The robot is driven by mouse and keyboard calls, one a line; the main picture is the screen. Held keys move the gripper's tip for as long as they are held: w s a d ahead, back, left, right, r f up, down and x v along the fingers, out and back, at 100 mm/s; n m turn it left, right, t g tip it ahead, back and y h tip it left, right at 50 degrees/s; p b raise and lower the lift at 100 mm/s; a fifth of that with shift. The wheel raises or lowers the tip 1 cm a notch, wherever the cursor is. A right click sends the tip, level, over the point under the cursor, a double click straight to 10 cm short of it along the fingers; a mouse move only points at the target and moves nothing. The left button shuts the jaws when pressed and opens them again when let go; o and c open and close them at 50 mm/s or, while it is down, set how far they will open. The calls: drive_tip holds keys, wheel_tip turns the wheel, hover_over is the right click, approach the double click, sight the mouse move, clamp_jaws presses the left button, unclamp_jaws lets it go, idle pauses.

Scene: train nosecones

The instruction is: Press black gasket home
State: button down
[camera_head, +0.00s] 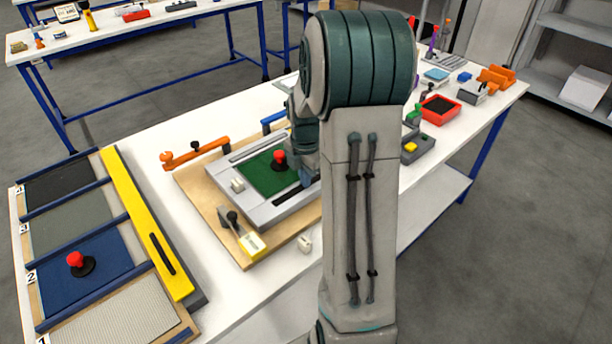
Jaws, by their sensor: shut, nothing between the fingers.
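A grey fixture frame (262,207) sits on a wooden board (210,196) in the middle of the table, with a green panel (262,172) inside it. A red knob on a dark round base (279,160) stands on the green panel. I cannot pick out the black gasket for certain; my arm covers the right part of the fixture. My gripper (306,178) shows only in part, pointing down at the right side of the green panel, beside the red knob. It looks shut and empty. Whether it touches the fixture is unclear.
A rack (75,250) with numbered slots of panels lies at the left, with a second red knob (75,262) on the blue one. A yellow bar (145,222) lies along it. An orange clamp (195,152) and a yellow-ended clamp (243,238) flank the fixture. A red tray (440,107) stands right.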

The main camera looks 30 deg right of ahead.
drive_tip(key=shift+s+a+f, duration=0.1)
drive_tip(key=shift+s+f, duration=0.2)
drive_tip(key=shift+f, duration=0.3)
wheel_tip(320, 180, up, 15)
drive_tip(key=p, duration=0.2)
drive_tip(key=shift+w, duration=0.3)
drive_tip(key=shift+r, duration=0.1)
drive_tip(key=s+a+m+t, duration=0.2)
drive_tip(key=s+a+m, duration=1.3)
drive_tip(key=s+m, duration=0.3)
drive_tip(key=shift+s+a+r+m+t, duration=0.15)
drive_tip(key=shift+s+a+m+t, duration=0.2)
drive_tip(key=shift+m, duration=0.75)
drive_tip(key=shift+d, duration=0.2)
